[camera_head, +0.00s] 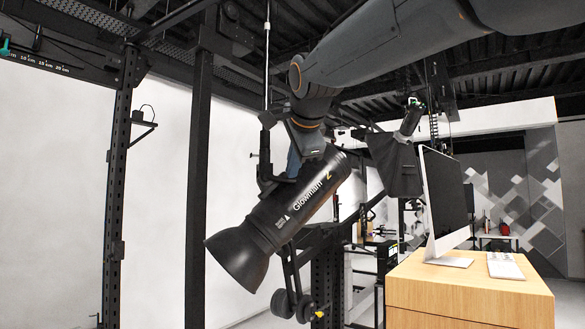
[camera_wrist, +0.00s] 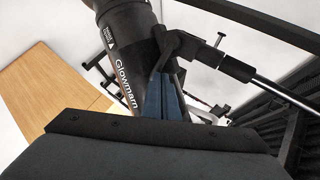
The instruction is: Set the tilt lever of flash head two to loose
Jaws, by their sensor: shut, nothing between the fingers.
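Flash head two (camera_head: 290,208) is a black cylinder marked "Glowmarn 2", hanging tilted with its wide mouth down to the left. It also shows at the top of the wrist view (camera_wrist: 125,35). A black bracket (camera_wrist: 177,48) joins it to a silver rod. A thin T-shaped handle (camera_wrist: 215,47) stands out from this bracket; I cannot tell for sure whether it is the tilt lever, or its setting. My gripper (camera_head: 293,166) is at the bracket beside the flash head. Its blue fingers (camera_wrist: 163,98) are shut and empty, with tips close to the bracket; contact is unclear.
A wooden desk (camera_head: 470,283) with a monitor (camera_head: 447,205) and keyboard (camera_head: 505,266) stands at the right. A dark upright post (camera_head: 199,170) stands left of the flash head. A black arm with round knobs (camera_head: 293,303) is below it. A second, shrouded head (camera_head: 395,163) hangs behind.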

